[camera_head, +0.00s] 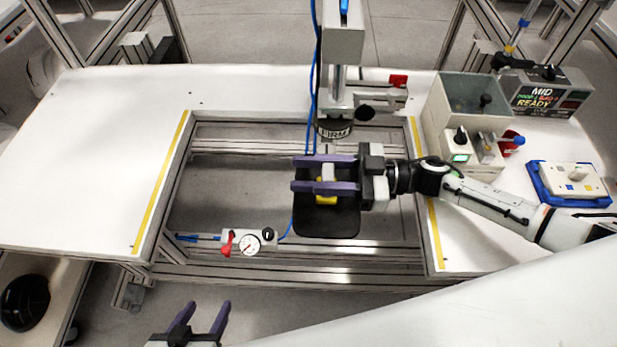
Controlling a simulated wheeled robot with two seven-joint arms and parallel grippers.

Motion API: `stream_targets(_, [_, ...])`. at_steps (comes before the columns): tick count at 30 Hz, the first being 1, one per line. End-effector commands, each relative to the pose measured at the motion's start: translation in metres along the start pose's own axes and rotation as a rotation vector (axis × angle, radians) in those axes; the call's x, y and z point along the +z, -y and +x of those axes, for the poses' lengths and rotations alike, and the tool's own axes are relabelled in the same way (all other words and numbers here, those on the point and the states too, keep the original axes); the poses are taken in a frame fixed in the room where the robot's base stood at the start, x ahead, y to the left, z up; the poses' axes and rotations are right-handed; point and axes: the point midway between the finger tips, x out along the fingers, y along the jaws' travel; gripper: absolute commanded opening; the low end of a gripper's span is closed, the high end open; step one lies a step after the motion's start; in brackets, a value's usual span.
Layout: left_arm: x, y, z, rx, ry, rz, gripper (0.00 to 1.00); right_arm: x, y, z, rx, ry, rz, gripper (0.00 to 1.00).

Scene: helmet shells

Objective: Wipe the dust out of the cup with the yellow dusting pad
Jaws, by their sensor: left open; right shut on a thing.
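The yellow dusting pad (326,196) shows between and just below the purple fingers of my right gripper (294,174), which is shut on it. A pale part, seemingly its grip, shows between the fingers. Below is a black, rounded, shallow piece (326,223), which seems to be the cup, in the table's central opening. The gripper covers its far part. I cannot tell whether the pad touches it, and no dust can be made out. My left gripper (206,306) is open and empty at the bottom edge, in front of the table.
A press column with a "FIRM" head (334,131) hangs just behind my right gripper. A gauge with a red lever (248,243) sits at the frame's front. A control box (461,145) and a blue tray (570,185) stand right. The left white tabletop (90,150) is clear.

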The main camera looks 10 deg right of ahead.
Motion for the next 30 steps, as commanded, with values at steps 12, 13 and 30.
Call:
stream_targets(12, [0.0,0.0,0.0,0.0,0.0,0.0,0.54,0.0,-0.001,0.0,0.001,0.0,0.0,0.09])
stream_targets(13, [0.0,0.0,0.0,0.0,0.0,0.0,0.54,0.0,-0.001,0.0,0.001,0.0,0.0,0.09])
stream_targets(30, [-0.009,-0.001,-0.01,0.0,0.0,0.0,0.54,0.0,0.023,0.0,0.0,0.0,0.003,0.09])
